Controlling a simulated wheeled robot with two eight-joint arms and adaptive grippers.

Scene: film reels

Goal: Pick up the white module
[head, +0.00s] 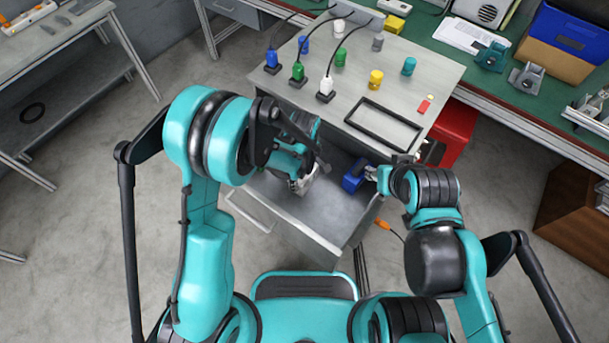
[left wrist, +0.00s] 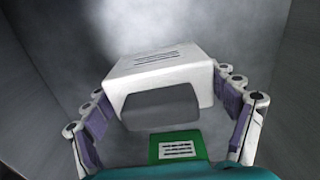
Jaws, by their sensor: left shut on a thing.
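The white module (left wrist: 160,70), a boxy piece with a grey front face and a printed label on top, lies in the open drawer (head: 335,215). My left gripper (left wrist: 162,85) has its fingers on both sides of it and is shut on it. In the head view my left gripper (head: 303,182) reaches down into the drawer, and my arm hides most of the module there. A green module (left wrist: 177,146) with a white label shows beneath, partly hidden. My right gripper (head: 373,174) is beside a blue module (head: 354,177) at the drawer's right; its fingers are too small to judge.
The cabinet top (head: 400,75) holds several coloured plugs, some with black cables, and a black rectangular frame (head: 384,124). A red box (head: 455,134) stands right of the cabinet. A green-topped bench (head: 500,85) runs along the right. An orange-ended cable (head: 383,224) hangs near the drawer.

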